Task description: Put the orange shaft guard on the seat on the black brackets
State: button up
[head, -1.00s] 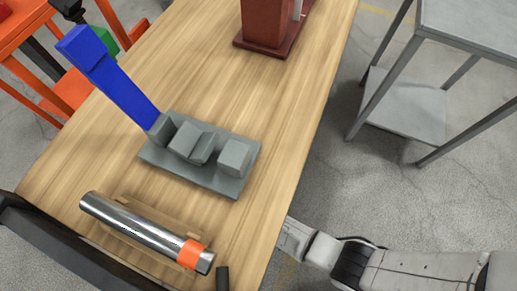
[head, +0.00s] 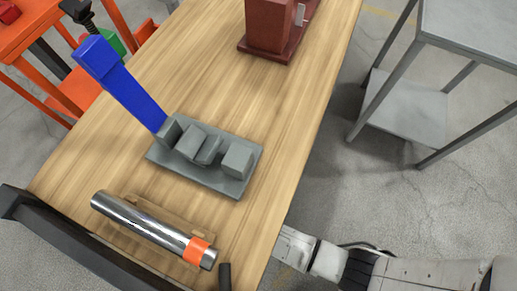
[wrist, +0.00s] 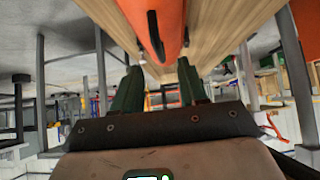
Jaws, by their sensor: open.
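An orange rounded piece with dark slots or fittings (wrist: 155,28) shows at the top of the wrist view, beyond and between my fingers. I cannot tell for certain whether it is the shaft guard. My gripper (wrist: 160,82) has two dark green fingers standing apart, with a gap between them. No contact with the orange piece is visible. In the head view a polished metal shaft (head: 140,222) with an orange band (head: 196,250) lies on a wooden cradle (head: 168,213). My gripper is not visible there. I cannot make out the black brackets' seat.
A grey fixture with several blocks (head: 238,190) and a blue bar (head: 125,88) stand on the wooden table (head: 280,110). A dark red block (head: 270,25) is at the back. A black rail (head: 75,245) runs along the near left. A grey metal stand (head: 400,105) is at right.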

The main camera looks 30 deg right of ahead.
jog(key=p+v, duration=0.1)
jog(key=v, duration=0.4)
jog(key=shift+s+a+r, duration=0.1)
jog(key=shift+s, duration=0.1)
